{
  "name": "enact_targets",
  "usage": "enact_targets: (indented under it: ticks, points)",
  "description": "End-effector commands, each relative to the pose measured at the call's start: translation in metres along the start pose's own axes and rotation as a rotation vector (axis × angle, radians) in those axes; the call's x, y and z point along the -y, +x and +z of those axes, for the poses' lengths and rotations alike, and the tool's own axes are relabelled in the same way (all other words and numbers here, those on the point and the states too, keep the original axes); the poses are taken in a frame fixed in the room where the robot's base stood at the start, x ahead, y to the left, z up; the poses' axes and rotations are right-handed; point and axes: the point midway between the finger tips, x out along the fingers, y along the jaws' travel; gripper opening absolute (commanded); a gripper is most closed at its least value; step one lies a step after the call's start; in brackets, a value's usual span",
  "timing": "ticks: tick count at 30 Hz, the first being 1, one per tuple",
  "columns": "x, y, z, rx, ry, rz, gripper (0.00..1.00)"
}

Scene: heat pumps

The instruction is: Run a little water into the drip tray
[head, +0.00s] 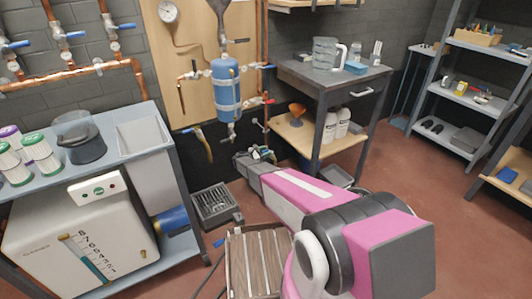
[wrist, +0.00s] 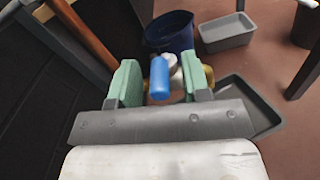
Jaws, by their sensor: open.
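My gripper (wrist: 160,80) is open, with its two green fingers on either side of a blue valve handle (wrist: 159,78). I cannot tell if either finger touches it. A metal and brass-coloured fitting (wrist: 208,76) shows behind the handle, partly hidden by the right finger. A dark grey tray (wrist: 262,108), which may be the drip tray, lies on the floor at the right of the wrist view, partly hidden by my gripper.
A dark blue bucket (wrist: 169,29) and a lighter grey tray (wrist: 227,31) stand beyond the gripper. In the head view a slotted dark box (head: 214,204) and a wooden crate (head: 256,262) are on the floor. A workbench (head: 333,78) stands close behind my arm.

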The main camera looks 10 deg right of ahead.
Motion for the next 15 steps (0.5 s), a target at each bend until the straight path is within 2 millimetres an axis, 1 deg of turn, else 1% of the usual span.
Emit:
enact_targets:
  ticks: [4,12,13,14,15]
  points:
    - [-0.0004,0.0073,0.0000,0.000,0.000,0.001,0.43]
    - [-0.0003,0.0082,0.0001,0.000,0.000,0.001,0.43]
    - [-0.0003,0.0083,0.0002,0.000,0.000,0.001,0.37]
    - [-0.0003,0.0083,0.0001,0.000,0.000,0.001,0.27]
    - [-0.0003,0.0082,0.0001,0.000,0.000,0.001,0.14]
